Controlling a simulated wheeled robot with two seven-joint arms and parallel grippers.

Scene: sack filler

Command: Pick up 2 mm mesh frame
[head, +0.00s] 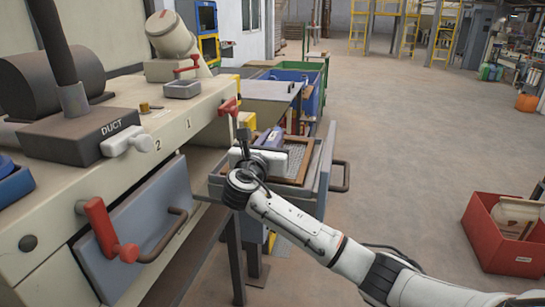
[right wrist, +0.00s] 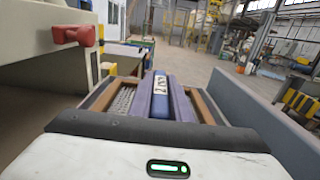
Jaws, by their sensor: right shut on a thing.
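The 2 mm mesh frame (head: 296,160) has a brown wooden rim and grey mesh, and it sits in a pulled-out grey drawer (head: 325,172). In the right wrist view its brown rim (right wrist: 207,108) shows on both sides, with a blue block (right wrist: 160,84) marked "2 MM" standing up in the middle. My right gripper (right wrist: 161,98) is over the frame, its two purple fingers shut on that block. It also shows in the head view (head: 270,141). Whether the frame still touches the drawer floor is hidden. My left gripper is not in view.
The sack filler's cream body (head: 200,122) stands at left, with red levers (head: 101,228) and a lower grey door (head: 150,235). Green and blue bins (head: 300,72) stand behind the drawer. A red crate (head: 490,235) is on the floor at right. The middle floor is clear.

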